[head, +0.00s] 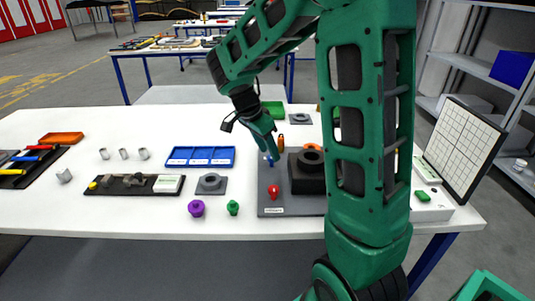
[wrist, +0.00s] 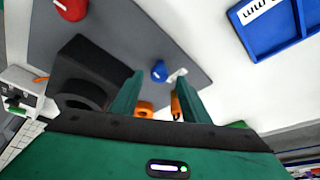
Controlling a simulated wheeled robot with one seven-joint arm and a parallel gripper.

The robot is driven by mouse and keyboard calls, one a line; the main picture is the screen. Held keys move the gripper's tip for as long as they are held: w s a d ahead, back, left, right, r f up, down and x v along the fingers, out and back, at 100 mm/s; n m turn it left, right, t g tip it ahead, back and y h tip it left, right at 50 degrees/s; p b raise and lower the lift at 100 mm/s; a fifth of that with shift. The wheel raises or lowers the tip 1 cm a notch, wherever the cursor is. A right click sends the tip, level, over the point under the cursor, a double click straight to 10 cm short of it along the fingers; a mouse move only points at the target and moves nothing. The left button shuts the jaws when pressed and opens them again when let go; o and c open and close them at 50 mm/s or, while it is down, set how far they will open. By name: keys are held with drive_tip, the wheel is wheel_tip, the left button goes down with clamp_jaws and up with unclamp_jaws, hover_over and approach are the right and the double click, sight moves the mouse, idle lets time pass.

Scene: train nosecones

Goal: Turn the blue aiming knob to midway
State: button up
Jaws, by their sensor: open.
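The blue aiming knob (wrist: 158,72) is a small round knob on a dark grey panel (wrist: 195,65). A pale label or pointer lies beside it, partly hidden by a finger, so I cannot read its angle. In the head view the knob (head: 270,160) shows at the panel's upper left, just below my gripper (head: 268,153). In the wrist view my gripper (wrist: 160,82) is open, with one green finger on each side of the knob's position. I cannot tell whether the fingers touch it.
A red knob (head: 273,191) stands on the same panel, and a black block with a round hole (head: 307,172) is to the right. A blue tray (head: 200,157) lies to the left. Purple (head: 196,208) and green (head: 233,208) knobs stand in front on the white table.

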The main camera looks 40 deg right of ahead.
drive_tip(key=shift+x, duration=1)
drive_tip(key=shift+r, duration=0.1)
drive_tip(key=c, duration=1)
drive_tip(key=shift+n+t, duration=0.4)
drive_tip(key=shift+n, duration=0.4)
drive_tip(key=shift+w, duration=0.1)
drive_tip(key=o, duration=1)
